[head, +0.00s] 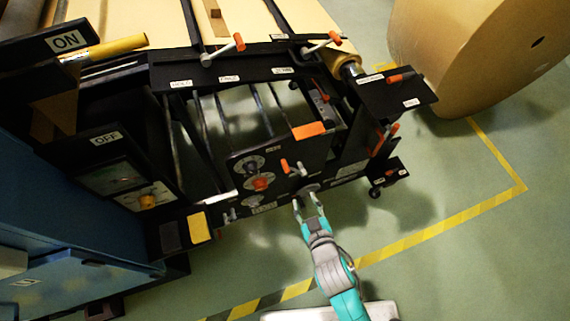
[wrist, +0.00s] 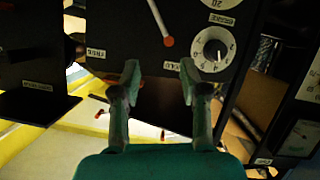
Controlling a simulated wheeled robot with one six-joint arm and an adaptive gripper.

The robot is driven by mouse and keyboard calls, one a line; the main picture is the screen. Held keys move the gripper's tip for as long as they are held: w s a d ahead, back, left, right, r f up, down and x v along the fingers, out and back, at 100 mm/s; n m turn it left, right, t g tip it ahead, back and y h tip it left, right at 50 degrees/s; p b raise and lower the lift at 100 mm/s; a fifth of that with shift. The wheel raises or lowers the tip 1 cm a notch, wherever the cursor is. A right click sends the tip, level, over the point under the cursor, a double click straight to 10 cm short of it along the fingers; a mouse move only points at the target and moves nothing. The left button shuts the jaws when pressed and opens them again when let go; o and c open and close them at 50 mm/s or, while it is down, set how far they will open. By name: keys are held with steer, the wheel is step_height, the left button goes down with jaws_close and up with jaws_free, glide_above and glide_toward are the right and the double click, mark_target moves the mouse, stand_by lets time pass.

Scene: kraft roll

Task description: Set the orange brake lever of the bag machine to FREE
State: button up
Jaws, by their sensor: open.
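The bag machine is dark-framed, and its control panel (head: 240,167) faces my gripper (head: 306,203). Several orange-tipped levers show on the machine, and I cannot tell for sure from the head view which is the brake lever. In the wrist view a pale lever with an orange tip (wrist: 168,41) slants down to the right across the dark panel, between two small white labels, one at its lower left (wrist: 96,53) and one below it (wrist: 172,66). Their text is too small to read surely. My gripper's fingers (wrist: 160,80) are apart and empty, below the lever tip, apart from it in the picture.
A numbered dial (wrist: 212,48) sits right of the lever. Other orange-handled levers (head: 225,47) stand on the upper rail. A dark bracket (head: 398,92) juts out at right. A big kraft roll (head: 480,55) stands behind it. Green floor with yellow-black tape (head: 440,231) is free at right.

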glide_toward(287, 171)
steer(key=w, duration=0.2)
steer(key=x, duration=1.1)
steer(key=shift+s+a+f, duration=0.1)
steer(key=shift+a+f, duration=0.05)
steer(key=shift+f, duration=0.15)
steer(key=shift+c, duration=0.2)
jaws_close()
